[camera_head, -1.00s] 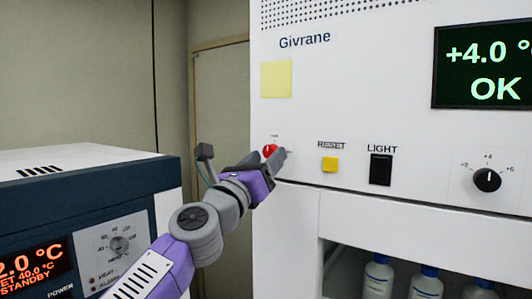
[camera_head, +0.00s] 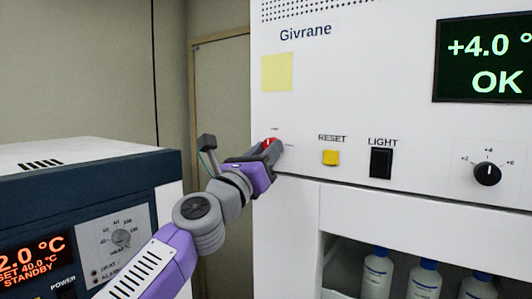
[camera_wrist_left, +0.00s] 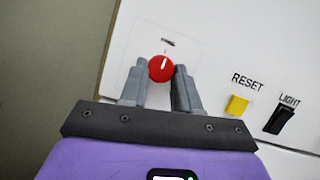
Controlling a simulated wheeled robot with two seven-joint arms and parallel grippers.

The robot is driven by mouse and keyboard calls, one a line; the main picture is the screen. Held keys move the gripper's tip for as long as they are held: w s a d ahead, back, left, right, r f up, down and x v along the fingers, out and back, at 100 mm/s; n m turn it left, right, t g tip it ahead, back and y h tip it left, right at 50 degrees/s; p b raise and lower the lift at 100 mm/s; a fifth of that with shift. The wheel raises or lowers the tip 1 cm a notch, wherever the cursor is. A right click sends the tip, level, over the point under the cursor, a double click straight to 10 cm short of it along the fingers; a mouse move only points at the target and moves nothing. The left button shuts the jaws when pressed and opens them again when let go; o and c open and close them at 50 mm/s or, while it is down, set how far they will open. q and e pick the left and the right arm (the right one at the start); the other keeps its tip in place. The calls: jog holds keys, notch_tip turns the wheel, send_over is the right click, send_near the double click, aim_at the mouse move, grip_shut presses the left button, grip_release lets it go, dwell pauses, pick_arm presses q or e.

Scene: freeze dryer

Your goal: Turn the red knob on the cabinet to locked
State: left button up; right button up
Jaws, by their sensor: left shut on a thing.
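The red knob (camera_head: 269,142) is on the white cabinet's front (camera_head: 340,60), below the yellow note and left of the RESET button. In the left wrist view the knob (camera_wrist_left: 161,68) is round, with a white pointer line running up toward a small dark mark on the panel, whose lettering is too small to read. My left gripper (camera_head: 268,150) is at the panel. In the wrist view its two grey fingers (camera_wrist_left: 160,86) stand on either side of the knob and are shut on it. My right gripper is in neither view.
The yellow RESET button (camera_head: 330,158), black LIGHT switch (camera_head: 381,163) and black dial (camera_head: 487,174) lie to the right. A blue-and-white device (camera_head: 90,190) stands at lower left, close to my left arm. White bottles (camera_head: 376,273) stand in the opening below.

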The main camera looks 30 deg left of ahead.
pick_arm(q)
jog(key=m+g+h, duration=0.1)
jog(key=m+h, duration=0.1)
jog(key=m, duration=0.3)
jog(key=m+g+h+p, duration=0.1)
jog(key=m+h, duration=0.2)
jog(key=m, duration=0.3)
jog(key=a+m+g+h+p, duration=0.1)
jog(key=m+h, duration=0.1)
jog(key=m, duration=0.4)
jog(key=shift+w+a+r+h, duration=0.1)
jog(key=shift+r+h, duration=0.2)
jog(key=m+p, duration=0.1)
jog(key=m, duration=0.1)
jog(key=m+g+p, duration=0.1)
jog(key=m, duration=0.1)
jog(key=shift+r+g, duration=0.15)
jog(key=shift+g, duration=0.15)
jog(key=shift+m+g+h+p, duration=0.3)
jog(key=shift+m+g+p, duration=0.2)
jog(key=shift+m+p, duration=0.5)
jog(key=o, duration=1.1)
jog(key=shift+c, duration=0.2)
jog(key=shift+a, duration=0.1)
